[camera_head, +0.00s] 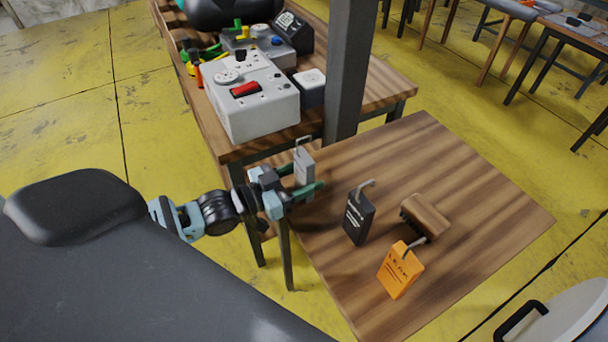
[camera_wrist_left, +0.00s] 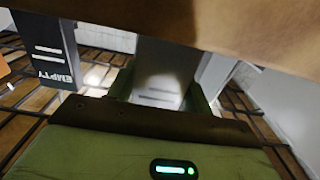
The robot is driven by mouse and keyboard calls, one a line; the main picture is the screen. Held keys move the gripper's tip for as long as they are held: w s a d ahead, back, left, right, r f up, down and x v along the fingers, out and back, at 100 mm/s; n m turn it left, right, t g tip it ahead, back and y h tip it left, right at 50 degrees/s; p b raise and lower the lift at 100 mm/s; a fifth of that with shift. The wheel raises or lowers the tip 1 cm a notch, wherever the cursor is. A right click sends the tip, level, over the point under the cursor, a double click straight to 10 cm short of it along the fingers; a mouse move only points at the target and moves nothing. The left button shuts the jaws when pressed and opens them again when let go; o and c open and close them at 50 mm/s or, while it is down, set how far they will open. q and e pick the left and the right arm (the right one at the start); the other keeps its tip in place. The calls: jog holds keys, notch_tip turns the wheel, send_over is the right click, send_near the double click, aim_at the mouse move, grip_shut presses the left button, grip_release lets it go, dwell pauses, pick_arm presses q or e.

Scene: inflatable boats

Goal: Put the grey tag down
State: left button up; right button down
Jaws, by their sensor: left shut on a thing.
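The grey tag (camera_head: 304,165), with a loop on top, is upright between the green fingers of my left gripper (camera_head: 307,190), at the left edge of the small wooden table (camera_head: 440,165). In the left wrist view the grey tag (camera_wrist_left: 160,75) sits between the two green fingers, its upper part hidden behind a brown surface. My left gripper is shut on it. I cannot tell whether its bottom touches the tabletop. My right gripper is not in view.
A workbench with a white control box (camera_head: 255,100) is at the back. The table's right side is clear.

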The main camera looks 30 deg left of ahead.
pick_arm(q)
jog(key=o, duration=1.2)
jog(key=shift+c, duration=0.2)
jog(key=shift+r, duration=0.15)
jog(key=v, duration=1.2)
jog(key=s+d+f+n+g+y, duration=0.2)
jog(key=s+d+f+g+y, duration=0.1)
jog(key=s+f, duration=0.9)
jog(key=s+d+f+n+g+y, duration=0.2)
jog(key=s+d+f+g+y, duration=0.2)
jog(key=s+d+f, duration=0.3)
jog(key=s+f+g, duration=0.1)
jog(key=s+f, duration=0.4)
jog(key=s, duration=0.2)
jog(key=shift+s+d+f+g, duration=0.25)
jog(key=shift+d+g, duration=0.05)
jog(key=shift+d, duration=0.1)
